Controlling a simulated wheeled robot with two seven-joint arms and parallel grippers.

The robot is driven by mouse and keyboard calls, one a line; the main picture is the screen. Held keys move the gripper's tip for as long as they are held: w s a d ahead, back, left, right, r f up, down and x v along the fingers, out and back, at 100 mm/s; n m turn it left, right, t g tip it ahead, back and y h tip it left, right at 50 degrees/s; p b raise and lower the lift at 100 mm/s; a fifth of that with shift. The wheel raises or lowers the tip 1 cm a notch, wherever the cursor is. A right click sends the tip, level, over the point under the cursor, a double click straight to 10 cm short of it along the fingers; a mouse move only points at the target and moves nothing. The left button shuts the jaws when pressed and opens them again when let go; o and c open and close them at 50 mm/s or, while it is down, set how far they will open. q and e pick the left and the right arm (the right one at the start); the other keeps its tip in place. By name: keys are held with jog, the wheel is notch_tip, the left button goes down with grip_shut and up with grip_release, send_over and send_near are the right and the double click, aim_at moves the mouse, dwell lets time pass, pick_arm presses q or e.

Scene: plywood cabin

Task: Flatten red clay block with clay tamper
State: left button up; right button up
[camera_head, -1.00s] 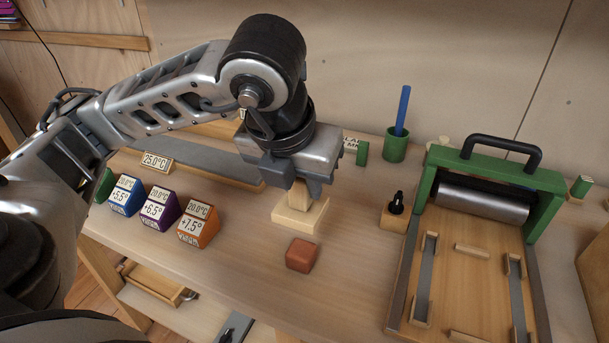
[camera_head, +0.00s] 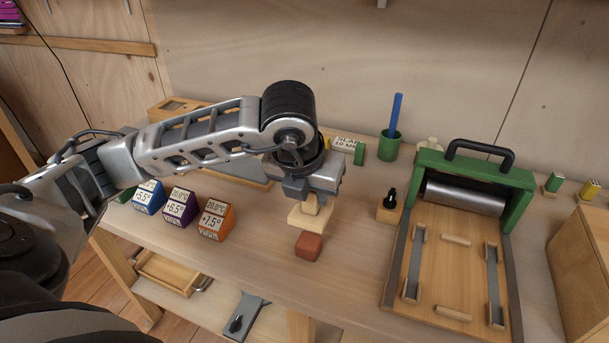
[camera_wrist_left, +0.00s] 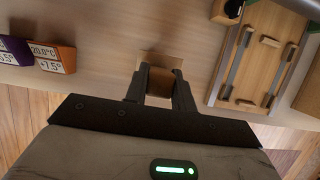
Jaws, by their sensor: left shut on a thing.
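My left gripper (camera_head: 312,190) is shut on the handle of the pale wooden clay tamper (camera_head: 308,217), in the middle of the head view. The tamper is upright with its flat square plate down. The red clay block (camera_head: 309,247) sits on the workbench just below the plate in the picture. The plate's front edge meets or overlaps the block's upper edge; I cannot tell whether they touch. In the left wrist view the tamper (camera_wrist_left: 165,62) shows between the two fingers, and the red block is hidden. My right gripper is not in view.
Blue, purple and orange (camera_head: 216,220) labelled blocks stand left on the workbench (camera_head: 360,262). A green-framed roller press (camera_head: 430,185) stands on the right. A small wooden block with a black knob (camera_head: 388,206) and a green cup (camera_head: 389,147) stand between. Bare bench lies right of the clay.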

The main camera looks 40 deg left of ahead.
aim_at(309, 214)
pick_arm(q)
jog(key=shift+s+a+f, duration=0.1)
jog(key=shift+a+f, duration=0.05)
jog(key=shift+f, duration=0.35)
notch_tip(309, 214, down, 2)
jog(key=shift+b, duration=0.65)
notch_tip(309, 214, down, 2)
jog(key=shift+f+b, duration=0.2)
jog(key=shift+b, duration=0.5)
jog(key=shift+f, duration=0.35)
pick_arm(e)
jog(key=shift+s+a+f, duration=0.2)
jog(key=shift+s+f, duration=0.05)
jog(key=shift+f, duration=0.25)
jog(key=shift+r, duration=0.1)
pick_arm(q)
jog(key=shift+f+b, duration=0.65)
jog(key=shift+b, duration=1.2)
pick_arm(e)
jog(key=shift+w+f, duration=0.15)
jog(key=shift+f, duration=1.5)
